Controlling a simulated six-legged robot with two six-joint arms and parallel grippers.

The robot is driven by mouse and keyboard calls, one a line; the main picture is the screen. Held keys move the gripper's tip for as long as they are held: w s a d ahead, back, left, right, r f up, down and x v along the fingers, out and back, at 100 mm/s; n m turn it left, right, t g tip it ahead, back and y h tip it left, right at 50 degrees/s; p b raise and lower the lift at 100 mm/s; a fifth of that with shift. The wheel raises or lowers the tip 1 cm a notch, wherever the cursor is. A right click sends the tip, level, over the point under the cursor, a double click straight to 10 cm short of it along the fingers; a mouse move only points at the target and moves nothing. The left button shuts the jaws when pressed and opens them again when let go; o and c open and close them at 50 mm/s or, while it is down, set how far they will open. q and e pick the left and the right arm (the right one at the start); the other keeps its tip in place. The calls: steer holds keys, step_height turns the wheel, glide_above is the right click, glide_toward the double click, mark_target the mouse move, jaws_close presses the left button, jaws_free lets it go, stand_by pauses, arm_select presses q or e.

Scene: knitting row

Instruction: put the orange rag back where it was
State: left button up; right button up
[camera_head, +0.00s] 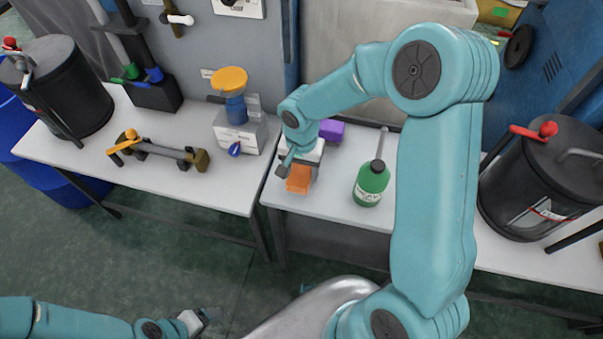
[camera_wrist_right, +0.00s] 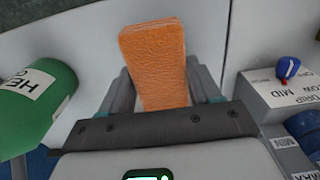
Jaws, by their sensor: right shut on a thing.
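The orange rag (camera_head: 299,178) is a small flat orange block in the head view, at the left part of the middle table (camera_head: 330,205). My right gripper (camera_head: 290,165) is shut on it from above. In the right wrist view the rag (camera_wrist_right: 154,62) sticks out between the two fingers of my right gripper (camera_wrist_right: 160,95). I cannot tell whether the rag touches the table. My left gripper (camera_head: 204,318) is low at the bottom left of the head view, away from the tables; its fingers are too small to read.
A green bottle (camera_head: 371,184) stands right of the rag, and a purple block (camera_head: 331,130) lies behind it. A grey device with an orange top (camera_head: 230,80) stands on the left table. Black drums (camera_head: 62,85) (camera_head: 545,180) stand at both sides. The middle table's front is clear.

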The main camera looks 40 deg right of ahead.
mark_target(301, 175)
step_height(301, 175, down, 3)
steer(key=shift+w, duration=0.1)
steer(key=shift+f, duration=0.1)
steer(key=o, duration=0.9)
steer(key=shift+o, duration=0.2)
